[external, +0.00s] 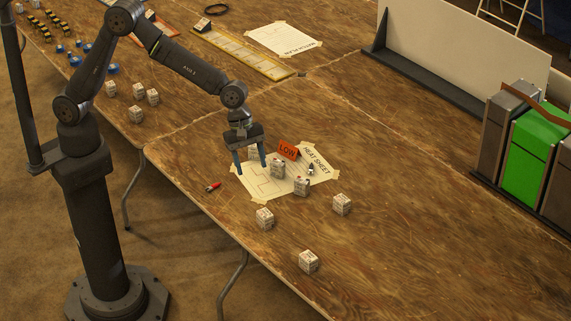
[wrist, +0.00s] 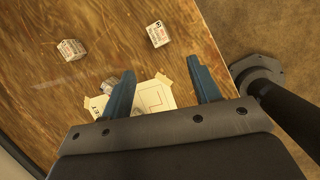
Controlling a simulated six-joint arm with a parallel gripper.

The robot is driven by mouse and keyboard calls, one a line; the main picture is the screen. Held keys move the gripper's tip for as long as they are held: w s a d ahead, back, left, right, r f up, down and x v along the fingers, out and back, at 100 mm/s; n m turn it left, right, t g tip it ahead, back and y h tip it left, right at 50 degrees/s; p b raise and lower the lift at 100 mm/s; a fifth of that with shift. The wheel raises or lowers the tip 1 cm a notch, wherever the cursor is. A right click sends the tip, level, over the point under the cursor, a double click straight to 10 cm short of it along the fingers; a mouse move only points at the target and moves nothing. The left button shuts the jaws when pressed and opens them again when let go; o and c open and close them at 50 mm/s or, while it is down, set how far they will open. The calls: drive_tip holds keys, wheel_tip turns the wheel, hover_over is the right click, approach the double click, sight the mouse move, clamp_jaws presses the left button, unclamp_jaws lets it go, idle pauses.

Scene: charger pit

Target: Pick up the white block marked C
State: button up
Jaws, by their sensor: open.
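Several small white blocks with printed faces are on the table; their letters are too small to read, so I cannot tell which is C. In the external view, one block (external: 254,153) shows behind my gripper (external: 250,167), others (external: 278,168) (external: 301,186) are on or by the heat sheet (external: 318,163), and more (external: 265,218) (external: 342,204) (external: 309,261) stand in front. My gripper points down over the sheet, open and empty. In the wrist view, blue fingers (wrist: 165,75) are apart, with two blocks (wrist: 72,49) (wrist: 157,34) beyond; another is partly hidden by the left finger.
An orange LOW sign (external: 289,150) and a red marker-like item (external: 213,186) lie near the sheet. Green and grey units (external: 533,155) stand at the right. More white blocks (external: 136,113) and blue pieces (external: 112,69) are at the left. The right-hand table middle is clear.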

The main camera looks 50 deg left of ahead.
drive_tip(key=w+n, duration=0.1)
drive_tip(key=n, duration=0.1)
approach(264, 212)
drive_tip(key=shift+n, duration=0.3)
drive_tip(key=x, duration=0.6)
drive_tip(key=shift+w+d, duration=0.1)
drive_tip(key=shift+d, duration=0.15)
drive_tip(key=x, duration=0.4)
drive_tip(key=shift+a+f, duration=0.1)
drive_tip(key=shift+a, duration=0.1)
drive_tip(key=shift+d+f, duration=0.25)
drive_tip(key=shift+f, duration=0.3)
drive_tip(key=shift+c, duration=0.5)
drive_tip(key=c, duration=1)
